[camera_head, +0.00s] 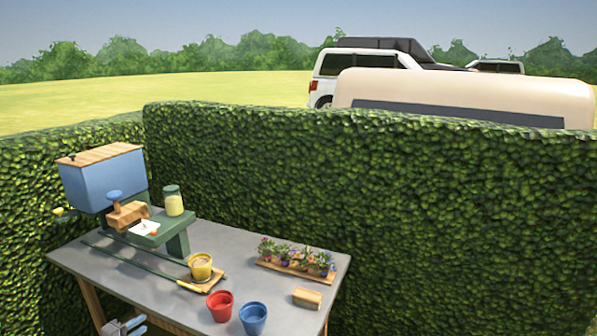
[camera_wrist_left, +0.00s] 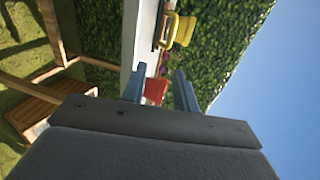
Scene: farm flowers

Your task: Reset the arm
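My left gripper (camera_head: 124,325) shows at the bottom edge of the head view, in front of the table's near-left edge. In the left wrist view its two blue-grey fingers (camera_wrist_left: 160,75) stand apart with nothing held between them. The red pot (camera_wrist_left: 154,90) shows beyond the fingers, some way off. Most of my left arm is out of the head view. My right gripper is in neither view.
The grey table (camera_head: 235,245) bears a red pot (camera_head: 219,306), a blue pot (camera_head: 253,318), a yellow pot (camera_head: 201,267), a flower tray (camera_head: 268,265), a wooden block (camera_head: 307,298) and a blue-green dispenser (camera_head: 100,182). A hedge (camera_head: 400,210) stands behind.

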